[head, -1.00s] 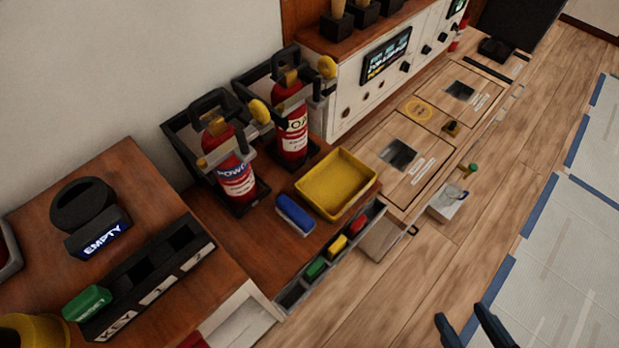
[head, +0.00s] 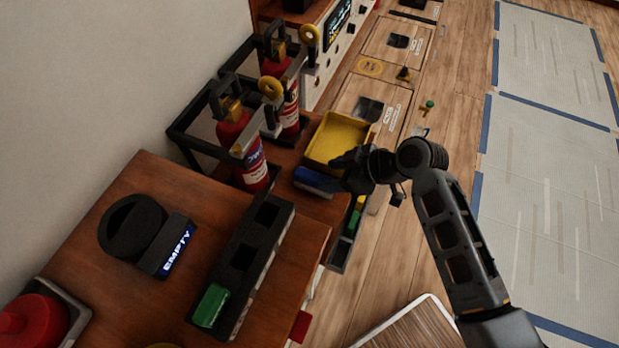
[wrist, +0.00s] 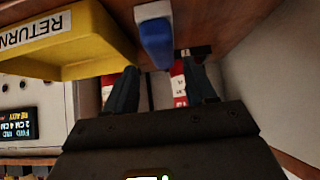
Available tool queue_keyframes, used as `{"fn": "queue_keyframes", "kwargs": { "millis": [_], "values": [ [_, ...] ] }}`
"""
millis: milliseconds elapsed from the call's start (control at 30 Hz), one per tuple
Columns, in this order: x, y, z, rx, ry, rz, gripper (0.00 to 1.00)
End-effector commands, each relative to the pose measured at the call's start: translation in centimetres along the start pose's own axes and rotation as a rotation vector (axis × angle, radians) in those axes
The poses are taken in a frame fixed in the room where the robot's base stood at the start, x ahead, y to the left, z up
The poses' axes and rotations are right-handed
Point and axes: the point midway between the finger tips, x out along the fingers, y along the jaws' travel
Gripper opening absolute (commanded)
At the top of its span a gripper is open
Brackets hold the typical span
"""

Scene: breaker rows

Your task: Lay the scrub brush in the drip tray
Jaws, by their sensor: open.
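The scrub brush (head: 312,181), a blue block, lies on the brown wooden top just in front of the yellow drip tray. The yellow tray (head: 336,141) looks empty in the head view. My gripper (head: 346,168) is open and hangs close by the brush's right end, partly covering it and the tray's near corner. In the wrist view, the brush (wrist: 156,38) shows its blue side and a pale part, lined up with the gap between my open fingers (wrist: 160,70). The yellow tray (wrist: 65,50), with a RETURN label, is at the left there. Nothing is held.
Two red fire extinguishers (head: 243,150) in black holders stand to the left of the brush and tray. A narrow trough (head: 350,230) with coloured blocks runs along the wooden top's edge. A black slotted rack (head: 245,262) with a green block is nearer. The floor to the right is open.

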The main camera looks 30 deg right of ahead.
Motion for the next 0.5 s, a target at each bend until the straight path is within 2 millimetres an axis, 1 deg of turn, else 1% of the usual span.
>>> {"fn": "queue_keyframes", "kwargs": {
  "millis": [367,500],
  "values": [
    [3.6,-0.1,-0.2,-0.001,0.001,-0.005,0.55],
    [5.7,-0.4,-0.3,-0.001,0.0,-0.005,0.55]
  ]
}}
